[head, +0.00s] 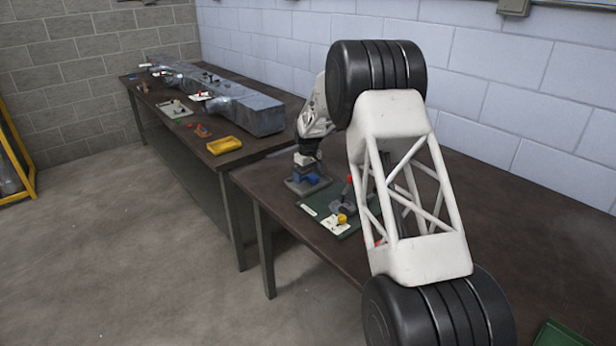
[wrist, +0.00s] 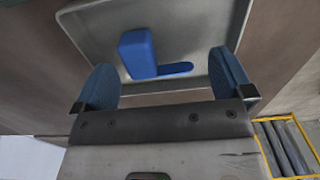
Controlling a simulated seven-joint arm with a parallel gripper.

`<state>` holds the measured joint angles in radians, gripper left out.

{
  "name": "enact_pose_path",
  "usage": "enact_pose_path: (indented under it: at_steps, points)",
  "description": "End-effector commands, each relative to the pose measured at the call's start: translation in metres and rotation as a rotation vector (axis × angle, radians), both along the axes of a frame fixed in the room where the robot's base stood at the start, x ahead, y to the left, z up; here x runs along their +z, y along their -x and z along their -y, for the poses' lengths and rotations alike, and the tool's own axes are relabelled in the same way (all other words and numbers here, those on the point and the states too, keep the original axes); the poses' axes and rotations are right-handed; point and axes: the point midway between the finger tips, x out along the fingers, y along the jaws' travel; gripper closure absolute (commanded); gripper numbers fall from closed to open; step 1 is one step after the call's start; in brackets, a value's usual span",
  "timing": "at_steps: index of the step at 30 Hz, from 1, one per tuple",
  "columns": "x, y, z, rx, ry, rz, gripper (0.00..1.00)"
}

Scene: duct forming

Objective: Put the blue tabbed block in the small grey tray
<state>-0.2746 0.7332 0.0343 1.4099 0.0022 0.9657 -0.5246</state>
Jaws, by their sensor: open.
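The blue tabbed block (wrist: 137,52) is in the small grey tray (wrist: 190,22) in the wrist view, and looks to rest on its floor. Its tab points to the right. My gripper (wrist: 166,72) is open, with one blue finger on each side of the block and a gap between each finger and the block. In the head view my gripper (head: 306,163) is over the grey tray (head: 296,187) on the near table, with blue showing beneath it. My arm hides part of that table.
A green board (head: 326,224) with a yellow piece (head: 342,218) and other small parts lies just in front of the tray. On the far table are a long metal duct (head: 255,118), a yellow tray (head: 224,145) and several small parts. The wall stands behind both tables.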

Motion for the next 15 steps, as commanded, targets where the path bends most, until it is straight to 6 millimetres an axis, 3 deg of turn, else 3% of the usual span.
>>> enact_pose_path:
  at_steps: [15]
  points:
    - [0.074, 0.000, 0.000, 0.000, 0.000, 0.001, 0.02]
